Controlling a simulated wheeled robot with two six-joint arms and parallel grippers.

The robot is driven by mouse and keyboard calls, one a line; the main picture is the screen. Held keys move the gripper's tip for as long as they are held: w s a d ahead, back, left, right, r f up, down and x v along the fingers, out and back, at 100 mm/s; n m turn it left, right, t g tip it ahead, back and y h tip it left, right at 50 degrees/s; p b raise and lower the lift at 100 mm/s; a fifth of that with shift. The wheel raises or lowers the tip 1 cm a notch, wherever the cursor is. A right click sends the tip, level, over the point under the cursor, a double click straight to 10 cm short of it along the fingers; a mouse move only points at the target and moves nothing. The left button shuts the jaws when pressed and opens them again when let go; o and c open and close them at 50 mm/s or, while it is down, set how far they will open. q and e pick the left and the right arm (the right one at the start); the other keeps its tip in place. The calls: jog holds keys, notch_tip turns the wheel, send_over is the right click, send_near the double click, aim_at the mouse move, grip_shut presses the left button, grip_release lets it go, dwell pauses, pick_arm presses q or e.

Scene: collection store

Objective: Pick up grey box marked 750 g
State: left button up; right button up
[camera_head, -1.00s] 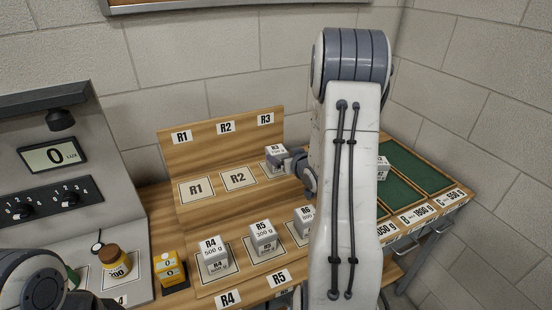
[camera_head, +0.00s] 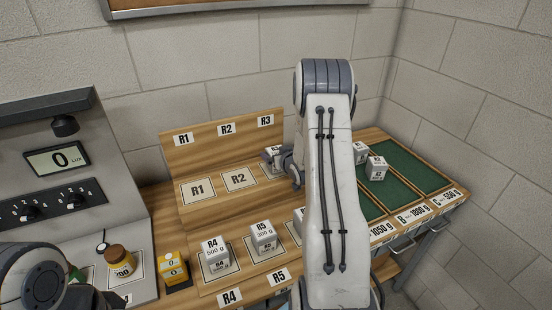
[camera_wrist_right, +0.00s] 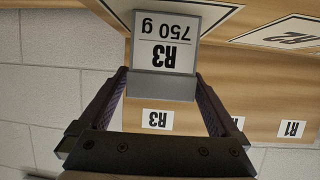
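The grey box marked R3 750 g (camera_wrist_right: 165,42) shows large and upside down in the right wrist view. In the head view only a bit of this box (camera_head: 276,149) shows, at the R3 place on the upper step of the wooden rack. My right gripper (camera_wrist_right: 162,80) has one finger at each side of the box's near end. In the head view my right gripper (camera_head: 272,158) is at the box and partly covers it. I see no clear gap at the fingertips, but cannot tell whether they press on it. My left gripper is out of view; only my left arm shows.
Marked places R1 (camera_head: 197,190) and R2 (camera_head: 239,179) are empty. Grey boxes R4 (camera_head: 213,252) and R5 (camera_head: 263,236) stand on the lower step.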

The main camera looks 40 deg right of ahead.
jog(key=c, duration=1.4)
jog(key=shift+o, duration=0.2)
jog(key=shift+r, duration=0.1)
